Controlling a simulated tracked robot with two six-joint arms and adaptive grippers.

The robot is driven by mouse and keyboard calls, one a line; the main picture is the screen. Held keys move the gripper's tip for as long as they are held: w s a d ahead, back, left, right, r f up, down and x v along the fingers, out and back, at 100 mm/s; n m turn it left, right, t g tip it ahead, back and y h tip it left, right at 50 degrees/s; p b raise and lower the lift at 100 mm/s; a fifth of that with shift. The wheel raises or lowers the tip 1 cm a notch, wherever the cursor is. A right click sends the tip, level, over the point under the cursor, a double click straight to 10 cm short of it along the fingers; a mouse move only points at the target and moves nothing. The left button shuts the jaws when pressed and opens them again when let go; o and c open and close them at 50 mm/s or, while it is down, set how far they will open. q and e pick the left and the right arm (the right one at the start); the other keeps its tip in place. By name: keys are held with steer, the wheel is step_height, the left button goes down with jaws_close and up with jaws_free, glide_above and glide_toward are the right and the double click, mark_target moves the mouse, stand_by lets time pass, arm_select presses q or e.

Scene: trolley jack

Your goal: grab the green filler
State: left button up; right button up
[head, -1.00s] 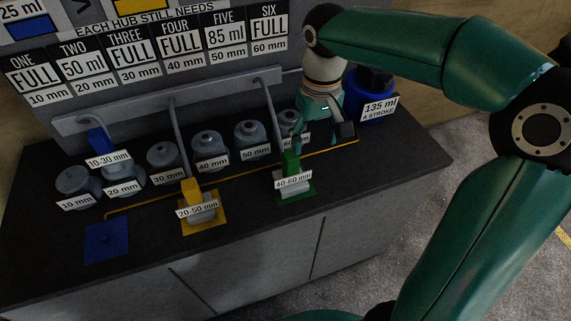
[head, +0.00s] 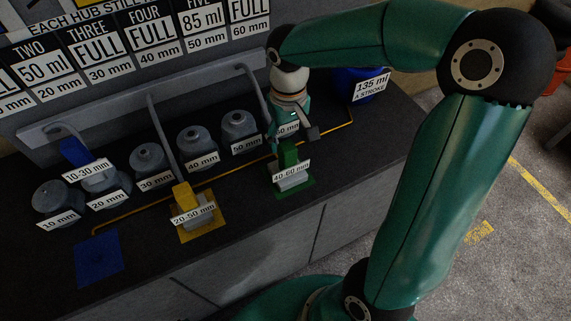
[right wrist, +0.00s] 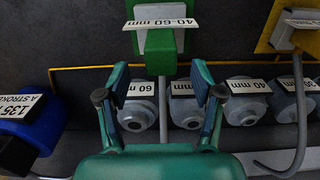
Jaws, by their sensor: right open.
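The green filler (head: 289,152), labelled 40-60 mm, stands upright on its green pad (head: 296,189) near the bench's front edge. It also shows at the top of the right wrist view (right wrist: 160,60). My right gripper (head: 290,130) is open and empty, just behind the filler and close to the 60 mm hub. In the right wrist view, the right gripper's (right wrist: 160,72) fingers are spread to either side of the filler's near end, with a gap on both sides. Whether they reach around it in depth is hard to tell. My left gripper is not in view.
Several grey hubs (head: 197,147) stand in a row behind the filler, with a hose rail (head: 130,105) behind them. A yellow filler (head: 186,195) stands to the left. A blue filler (head: 76,151) is at the 20 mm hub. A blue container (head: 352,82) stands at the right.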

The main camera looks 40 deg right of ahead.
mark_target(287, 156)
steer(key=shift+f, duration=3.6)
jaws_close()
steer(key=shift+r, duration=0.1)
